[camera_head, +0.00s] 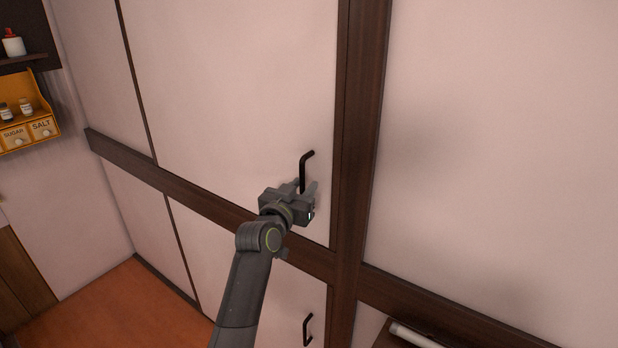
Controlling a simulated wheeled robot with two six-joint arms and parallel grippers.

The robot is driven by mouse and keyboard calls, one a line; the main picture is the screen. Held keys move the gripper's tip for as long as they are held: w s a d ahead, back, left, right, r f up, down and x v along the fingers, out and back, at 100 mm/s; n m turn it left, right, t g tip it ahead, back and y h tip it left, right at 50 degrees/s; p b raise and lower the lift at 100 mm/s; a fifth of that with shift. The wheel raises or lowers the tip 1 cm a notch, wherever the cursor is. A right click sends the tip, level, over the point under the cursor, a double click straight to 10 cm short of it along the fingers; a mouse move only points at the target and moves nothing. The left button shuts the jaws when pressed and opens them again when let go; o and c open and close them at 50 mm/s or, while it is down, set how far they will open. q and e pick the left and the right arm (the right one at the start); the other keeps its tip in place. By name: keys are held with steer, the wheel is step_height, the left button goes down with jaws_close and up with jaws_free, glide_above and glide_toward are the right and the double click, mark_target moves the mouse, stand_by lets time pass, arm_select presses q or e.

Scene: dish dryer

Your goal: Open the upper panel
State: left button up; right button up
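The upper panel (230,90) is a pale door in a dark wooden frame, and it looks closed. Its black bar handle (307,158) is upright near the panel's right edge. My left gripper (305,186) is at the lower part of this handle, with one finger on each side of it. The fingers look apart, with a small gap beside the bar. The gripper hides the handle's lower end. My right gripper is not in view.
A lower panel (240,260) with its own black handle (307,330) is below the dark crossbar (205,203). A dark post (358,130) stands right of the upper panel. A yellow spice shelf (45,98) hangs at far left. A white cylindrical object (415,337) is at the bottom right.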

arm_select(q)
steer(key=shift+w+d, duration=0.15)
steer(key=shift+w, duration=0.25)
steer(key=shift+s+r, duration=0.15)
steer(key=shift+s, duration=0.2)
steer(key=shift+s+a, duration=0.1)
steer(key=shift+a, duration=0.1)
steer(key=shift+c, duration=1.1)
jaws_close()
